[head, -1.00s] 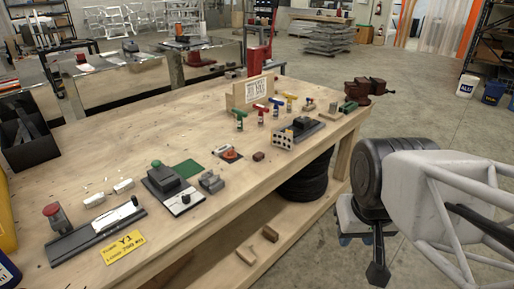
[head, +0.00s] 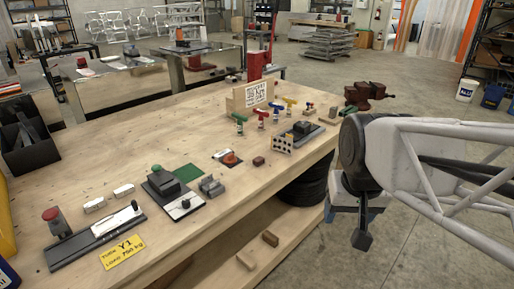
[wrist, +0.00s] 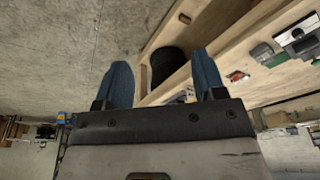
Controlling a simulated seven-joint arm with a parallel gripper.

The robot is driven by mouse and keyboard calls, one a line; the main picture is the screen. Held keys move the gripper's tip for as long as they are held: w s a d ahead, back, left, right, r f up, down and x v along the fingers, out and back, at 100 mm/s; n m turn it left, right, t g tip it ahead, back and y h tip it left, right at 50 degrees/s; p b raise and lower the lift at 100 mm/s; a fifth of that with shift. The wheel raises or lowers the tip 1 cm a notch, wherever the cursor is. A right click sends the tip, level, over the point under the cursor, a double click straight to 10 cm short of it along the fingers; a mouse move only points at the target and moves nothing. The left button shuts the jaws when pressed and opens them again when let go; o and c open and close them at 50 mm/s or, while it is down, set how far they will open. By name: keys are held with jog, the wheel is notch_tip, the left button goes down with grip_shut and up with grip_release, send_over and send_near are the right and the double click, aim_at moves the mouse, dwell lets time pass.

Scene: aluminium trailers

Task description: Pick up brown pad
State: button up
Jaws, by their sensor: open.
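A small reddish-brown block (head: 258,161), the likeliest brown pad, lies flat near the front edge of the wooden workbench (head: 130,130), right of the orange-and-black piece. I cannot tell for sure that it is the pad. My gripper shows in the wrist view (wrist: 164,80) with two blue fingers spread apart and nothing between them.
Near the block are grey clamp blocks (head: 211,187), an orange-and-black piece (head: 230,158) and a perforated block (head: 283,142). The floor at right is open.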

jog(key=w+a+r+m, duration=0.2)
jog(key=w, duration=1.3)
jog(key=m+g, duration=0.2)
jog(key=m, duration=0.4)
send_over(259, 159)
jog(key=f, duration=1.8)
jog(key=shift+s+f, duration=0.2)
jog(key=shift+s, duration=0.15)
jog(key=shift+w+a+f, duration=0.2)
jog(key=shift+w+f, duration=0.05)
jog(key=shift+f, duration=0.1)
jog(key=shift+f, duration=1.25)
jog(key=shift+w+d+f, duration=0.1)
jog(key=shift+w+f, duration=0.05)
jog(key=shift+f, duration=1.15)
jog(key=shift+w+f, duration=0.1)
jog(key=shift+f, duration=1.15)
